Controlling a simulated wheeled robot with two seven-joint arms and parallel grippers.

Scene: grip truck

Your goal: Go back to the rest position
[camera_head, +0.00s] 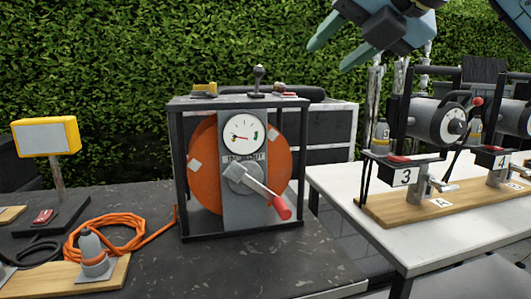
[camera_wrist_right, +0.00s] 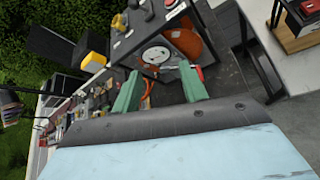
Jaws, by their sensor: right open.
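My right gripper (camera_head: 337,43) hangs high at the top of the head view, above and to the right of the framed device. Its two green fingers are spread apart with nothing between them. In the right wrist view, the open fingers (camera_wrist_right: 160,92) point toward the device, which lies beyond them. The device (camera_head: 243,165) has a dark frame, an orange disc, a white dial and a lever with a red grip (camera_head: 281,208). The gripper is apart from everything. My left gripper is in neither view.
A white table (camera_head: 440,240) at right holds a wooden board with numbered devices (camera_head: 425,130). A hedge stands behind. The air around the gripper looks clear.

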